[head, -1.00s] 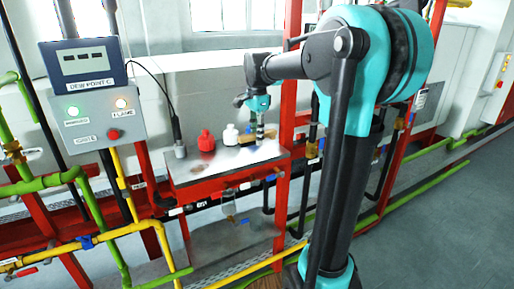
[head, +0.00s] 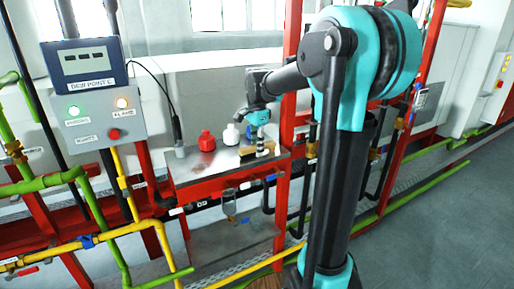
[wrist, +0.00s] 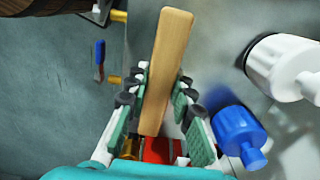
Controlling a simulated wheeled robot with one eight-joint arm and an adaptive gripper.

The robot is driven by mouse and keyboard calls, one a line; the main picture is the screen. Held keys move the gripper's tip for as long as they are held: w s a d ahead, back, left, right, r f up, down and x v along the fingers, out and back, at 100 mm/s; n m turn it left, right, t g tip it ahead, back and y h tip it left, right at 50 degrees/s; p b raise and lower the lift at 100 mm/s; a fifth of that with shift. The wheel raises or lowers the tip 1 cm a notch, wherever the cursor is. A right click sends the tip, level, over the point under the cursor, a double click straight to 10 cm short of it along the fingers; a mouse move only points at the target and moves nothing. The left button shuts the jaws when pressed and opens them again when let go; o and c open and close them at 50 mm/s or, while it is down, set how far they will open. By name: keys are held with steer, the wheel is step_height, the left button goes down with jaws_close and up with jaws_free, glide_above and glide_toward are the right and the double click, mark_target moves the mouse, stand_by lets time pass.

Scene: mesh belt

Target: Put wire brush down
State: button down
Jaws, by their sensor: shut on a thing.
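The wire brush (wrist: 165,70) shows in the wrist view as a long pale wooden bar between the two fingers of my gripper (wrist: 160,105). My gripper is shut on it. Its bristles are not clearly visible. In the head view my gripper (head: 262,147) is low over the right end of the metal-topped red bench (head: 200,170), with the wooden brush (head: 247,152) at it. I cannot tell whether the brush touches the bench top.
A red bottle (head: 206,141) and a white bottle (head: 231,134) stand on the bench left of my gripper. In the wrist view a blue bottle (wrist: 240,132) and a white bottle (wrist: 285,65) are close on the right. A red post (head: 290,80) rises beside the bench.

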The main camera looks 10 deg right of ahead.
steer(key=c, duration=1.3)
jaws_free()
steer(key=shift+f, duration=0.35)
steer(key=shift+r, duration=0.1)
step_height(320, 180, up, 13)
steer(key=shift+f, duration=0.1)
